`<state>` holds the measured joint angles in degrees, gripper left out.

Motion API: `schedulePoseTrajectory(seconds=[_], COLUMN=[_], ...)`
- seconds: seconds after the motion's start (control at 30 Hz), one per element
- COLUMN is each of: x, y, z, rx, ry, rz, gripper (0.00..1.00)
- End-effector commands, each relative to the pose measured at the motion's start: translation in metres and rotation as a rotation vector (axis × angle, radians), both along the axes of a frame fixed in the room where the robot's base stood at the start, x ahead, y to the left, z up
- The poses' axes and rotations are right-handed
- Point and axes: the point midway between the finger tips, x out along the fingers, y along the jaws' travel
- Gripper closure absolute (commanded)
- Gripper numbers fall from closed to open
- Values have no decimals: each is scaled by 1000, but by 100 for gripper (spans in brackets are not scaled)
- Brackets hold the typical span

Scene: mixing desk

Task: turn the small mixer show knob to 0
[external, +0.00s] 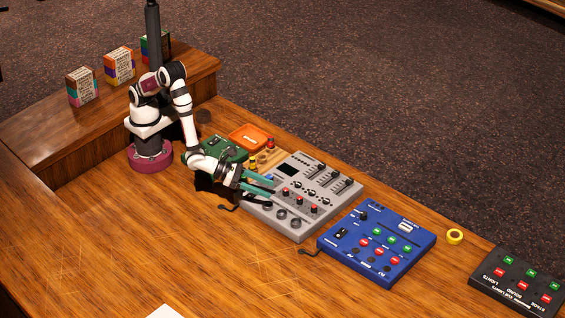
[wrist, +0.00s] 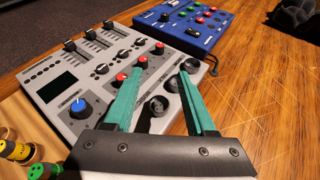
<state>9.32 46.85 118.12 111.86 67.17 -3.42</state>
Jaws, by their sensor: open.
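The grey mixer (external: 330,177) lies on the wooden desk, right of my arm. I cannot read which knob is labelled show. My gripper (external: 272,188), with green fingers, is open over the mixer's near-left part. In the wrist view, my gripper (wrist: 162,69) reaches over the red and black knob rows, with no knob visibly held. The fingers hide parts of the panel.
A blue control box (external: 377,242) lies right of the mixer, with a yellow tape roll (external: 455,236) and a black button box (external: 518,283) beyond. The desk front is mostly clear.

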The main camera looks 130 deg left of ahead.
Motion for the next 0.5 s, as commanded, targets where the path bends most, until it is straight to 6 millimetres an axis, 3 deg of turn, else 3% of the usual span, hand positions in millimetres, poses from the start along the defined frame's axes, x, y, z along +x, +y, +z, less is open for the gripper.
schedulePoseTrajectory(seconds=[0.07,0.13,0.23,0.3,0.37,0.5], x=[2,2,-7,-17,-16,22], y=[8,36,94,117,119,96], z=[3,13,29,31,32,53], rx=[-17,-93,-341,-597,-843,-1406], ry=[-19,-86,-286,-456,-593,-813], rz=[45,217,675,1037,1315,1772], gripper=[44,44,44,44,44,44])
